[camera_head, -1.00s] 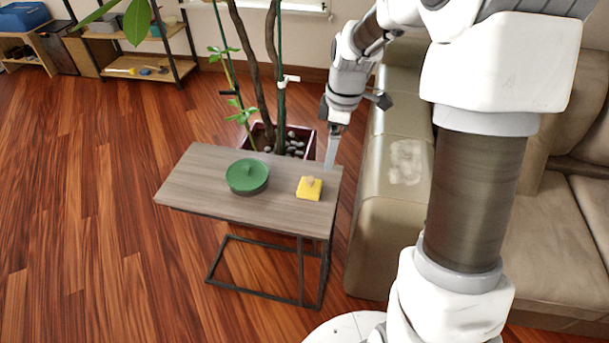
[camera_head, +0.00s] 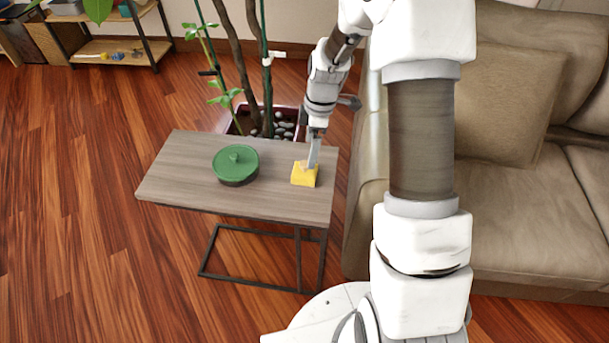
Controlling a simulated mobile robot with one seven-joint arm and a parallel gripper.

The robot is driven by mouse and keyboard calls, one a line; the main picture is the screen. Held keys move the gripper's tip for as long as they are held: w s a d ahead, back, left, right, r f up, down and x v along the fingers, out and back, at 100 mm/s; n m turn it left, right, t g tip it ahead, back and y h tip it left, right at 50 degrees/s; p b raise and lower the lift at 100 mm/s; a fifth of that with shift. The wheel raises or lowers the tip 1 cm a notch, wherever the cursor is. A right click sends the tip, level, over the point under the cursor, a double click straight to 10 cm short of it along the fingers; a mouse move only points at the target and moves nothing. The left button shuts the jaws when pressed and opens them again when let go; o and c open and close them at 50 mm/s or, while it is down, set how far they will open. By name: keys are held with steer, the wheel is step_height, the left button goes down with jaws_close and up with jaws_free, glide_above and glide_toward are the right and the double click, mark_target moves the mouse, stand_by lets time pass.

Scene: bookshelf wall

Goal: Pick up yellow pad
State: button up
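A green lidded pot (camera_head: 236,164) stands on the table left of the pad. A potted plant with stones (camera_head: 282,128) is behind the table. A beige sofa (camera_head: 530,215) is close on the right. Bare wooden floor (camera_head: 90,200) lies to the left.

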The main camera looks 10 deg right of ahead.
mark_target(304, 163)
steer(key=f, duration=0.3)
steer(key=a+f+b, duration=0.1)
steer(key=f, duration=0.2)
steer(key=f+b, duration=0.1)
steer(key=f, duration=0.2)
steer(key=shift+w+a+f, duration=0.2)
steer(key=shift+w+a, duration=0.05)
steer(key=shift+r, duration=0.1)
steer(key=c, duration=1)
steer(key=shift+r, duration=0.1)
step_height(304, 163, up, 4)
steer(key=shift+r+p, duration=0.2)
steer(key=shift+p, duration=0.4)
steer(key=s+d+r, duration=0.1)
steer(key=d+r, duration=0.1)
steer(key=d, duration=0.1)
steer(key=s+d+r+p, duration=0.1)
steer(key=s+d+r, duration=0.1)
steer(key=d, duration=0.2)
steer(key=s+d+r+p, duration=0.1)
steer(key=d+r, duration=0.1)
steer(key=d, duration=0.1)
steer(key=shift+s+d+r, duration=0.2)
steer(key=shift+s+d, duration=0.1)
steer(key=shift+s, duration=0.05)
